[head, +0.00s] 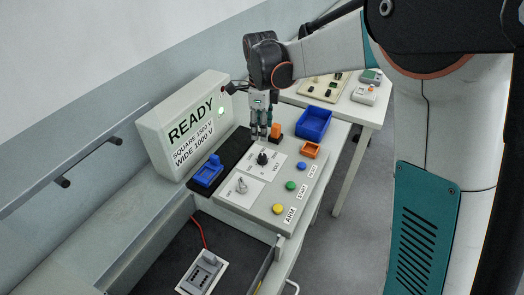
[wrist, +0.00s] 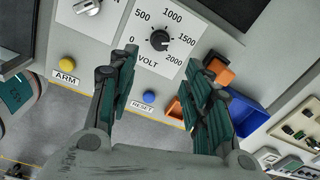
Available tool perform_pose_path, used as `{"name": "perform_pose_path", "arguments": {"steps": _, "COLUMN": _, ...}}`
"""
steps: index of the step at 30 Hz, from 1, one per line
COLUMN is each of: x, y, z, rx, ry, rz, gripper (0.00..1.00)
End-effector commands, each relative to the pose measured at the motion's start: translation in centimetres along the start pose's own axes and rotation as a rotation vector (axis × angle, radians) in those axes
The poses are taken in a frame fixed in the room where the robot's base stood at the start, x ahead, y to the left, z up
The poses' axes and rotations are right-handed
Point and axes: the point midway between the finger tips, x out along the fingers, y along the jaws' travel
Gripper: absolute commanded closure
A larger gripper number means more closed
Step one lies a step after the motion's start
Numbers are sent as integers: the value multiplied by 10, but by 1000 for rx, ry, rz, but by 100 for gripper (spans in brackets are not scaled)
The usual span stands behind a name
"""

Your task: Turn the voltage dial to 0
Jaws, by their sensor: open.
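The voltage dial is a black round knob (wrist: 159,40) on a white plate marked 0, 500, 1000, 1500, 2000 and VOLT. A white mark on the knob appears to face the 1500 to 2000 side, but it is too small to be sure. In the head view the dial (head: 262,158) stands on the grey control panel (head: 240,202). My gripper (head: 261,133) is open and empty, pointing down above the panel, just behind the dial. In the wrist view its two fingers (wrist: 160,68) are spread apart, with the dial beyond the tips.
A display box (head: 184,125) reads READY, SQUARE 1500 V, WIDE 1000 V. A switch (head: 241,186), yellow (head: 278,209), green (head: 290,186) and blue (head: 301,166) buttons share the panel. An orange piece (head: 276,130), orange tray (head: 310,150) and blue bin (head: 314,122) stand near my gripper.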

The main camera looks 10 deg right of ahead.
Motion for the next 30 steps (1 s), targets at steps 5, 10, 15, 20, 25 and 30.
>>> {"name": "perform_pose_path", "arguments": {"steps": 5, "x": 37, "y": 0, "z": 0, "rx": 0, "ry": 0, "rz": 0, "gripper": 55}}
{"name": "perform_pose_path", "arguments": {"steps": 10, "x": 70, "y": 0, "z": 0, "rx": -1, "ry": -1, "rz": -1, "gripper": 55}}
{"name": "perform_pose_path", "arguments": {"steps": 15, "x": 99, "y": 0, "z": 0, "rx": -1, "ry": -1, "rz": -1, "gripper": 55}}
{"name": "perform_pose_path", "arguments": {"steps": 20, "x": 116, "y": 0, "z": 0, "rx": -1, "ry": -1, "rz": -1, "gripper": 55}}
{"name": "perform_pose_path", "arguments": {"steps": 25, "x": 123, "y": 0, "z": 0, "rx": -2, "ry": -1, "rz": -1, "gripper": 55}}
{"name": "perform_pose_path", "arguments": {"steps": 30, "x": 123, "y": 0, "z": 0, "rx": -2, "ry": -1, "rz": -1, "gripper": 55}}
